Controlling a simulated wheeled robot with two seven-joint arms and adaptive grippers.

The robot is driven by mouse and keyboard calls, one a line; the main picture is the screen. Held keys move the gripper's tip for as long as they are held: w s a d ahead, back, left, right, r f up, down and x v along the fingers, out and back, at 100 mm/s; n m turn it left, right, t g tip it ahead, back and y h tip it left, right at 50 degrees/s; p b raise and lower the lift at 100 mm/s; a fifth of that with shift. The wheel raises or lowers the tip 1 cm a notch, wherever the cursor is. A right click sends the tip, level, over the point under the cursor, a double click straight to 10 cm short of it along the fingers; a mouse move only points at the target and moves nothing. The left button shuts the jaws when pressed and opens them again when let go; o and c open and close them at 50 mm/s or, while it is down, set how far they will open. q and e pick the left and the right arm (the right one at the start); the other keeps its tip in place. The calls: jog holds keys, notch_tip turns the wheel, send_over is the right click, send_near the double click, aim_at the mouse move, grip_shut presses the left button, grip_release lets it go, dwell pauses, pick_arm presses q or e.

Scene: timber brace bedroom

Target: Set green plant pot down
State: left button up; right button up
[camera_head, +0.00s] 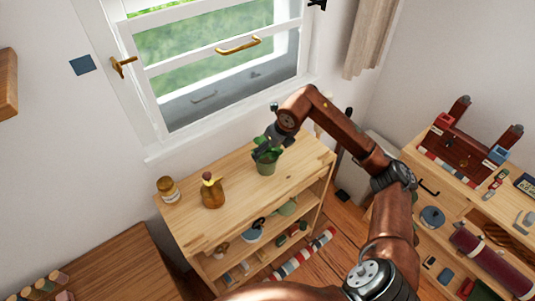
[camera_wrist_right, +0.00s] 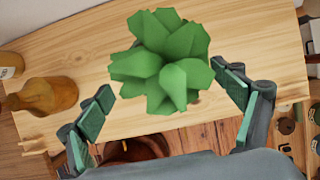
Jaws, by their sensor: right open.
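The green plant pot (camera_head: 265,167) stands upright on the top of the wooden shelf unit (camera_head: 225,225), below the window. Its leafy plant (camera_wrist_right: 165,60) fills the upper middle of the right wrist view and hides the pot there. My right gripper (camera_head: 266,150) is at the plant in the head view, with its arm reaching in from the right. In the right wrist view its two fingers (camera_wrist_right: 168,100) are spread wide on either side, apart from the leaves. My left gripper is not in view.
A brown pear-shaped vase (camera_head: 212,194) and a jar (camera_head: 168,189) stand left of the pot on the same top. The open window (camera_head: 220,60) is behind. The top's front left part is clear. A second wooden unit (camera_head: 415,150) with several items is at right.

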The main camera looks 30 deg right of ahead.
jog(key=v, duration=0.5)
jog(key=shift+r, duration=0.2)
